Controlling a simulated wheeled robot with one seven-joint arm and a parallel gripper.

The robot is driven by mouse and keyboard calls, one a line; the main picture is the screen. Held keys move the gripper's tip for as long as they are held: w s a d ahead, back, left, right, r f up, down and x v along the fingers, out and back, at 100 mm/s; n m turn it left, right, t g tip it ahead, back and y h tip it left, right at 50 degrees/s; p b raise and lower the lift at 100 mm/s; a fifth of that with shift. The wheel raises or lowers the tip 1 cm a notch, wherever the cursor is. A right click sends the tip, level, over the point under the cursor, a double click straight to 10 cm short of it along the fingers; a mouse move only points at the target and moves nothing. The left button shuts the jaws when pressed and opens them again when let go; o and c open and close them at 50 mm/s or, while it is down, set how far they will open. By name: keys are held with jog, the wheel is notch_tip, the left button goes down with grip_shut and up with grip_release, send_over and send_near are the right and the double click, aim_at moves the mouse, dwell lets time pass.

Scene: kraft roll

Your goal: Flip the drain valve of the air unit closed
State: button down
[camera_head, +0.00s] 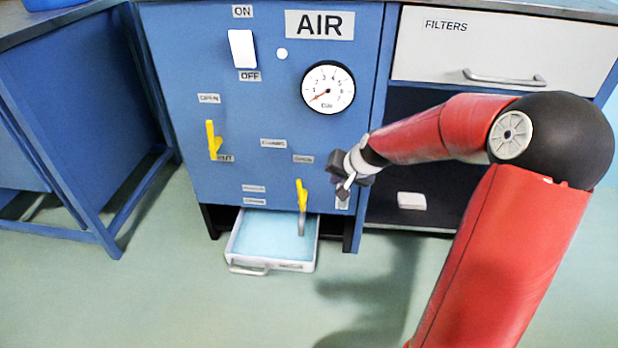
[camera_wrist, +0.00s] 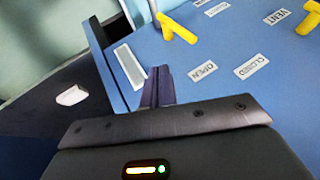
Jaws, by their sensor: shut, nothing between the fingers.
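The air unit (camera_head: 180,110) is a blue cabinet with an AIR sign. Its drain valve is a yellow lever (camera_head: 301,195) low on the front, above a metal spout (camera_head: 301,224). The lever stands roughly upright, its upper end toward a small label (camera_head: 303,158) that reads OPEN in the wrist view (camera_wrist: 203,72). The lever also shows in the wrist view (camera_wrist: 178,30), beyond my fingertips (camera_wrist: 158,72).
Another yellow lever (camera_head: 213,142) is further left on the panel. A white ON/OFF switch (camera_head: 242,49) and gauge (camera_head: 328,88) are above. A blue-lined tray (camera_head: 240,258) juts out below the spout. A filters drawer (camera_head: 440,45) is at right. Open floor lies in front.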

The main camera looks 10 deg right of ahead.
jog(key=b, duration=0.2)
send_near(302, 191)
jog(key=w+d+f, duration=0.1)
jog(key=d+f, duration=0.2)
jog(key=f, duration=0.2)
jog(key=shift+w+a+f, duration=0.1)
jog(key=shift+w+a, duration=1.25)
jog(key=shift+a, duration=0.25)
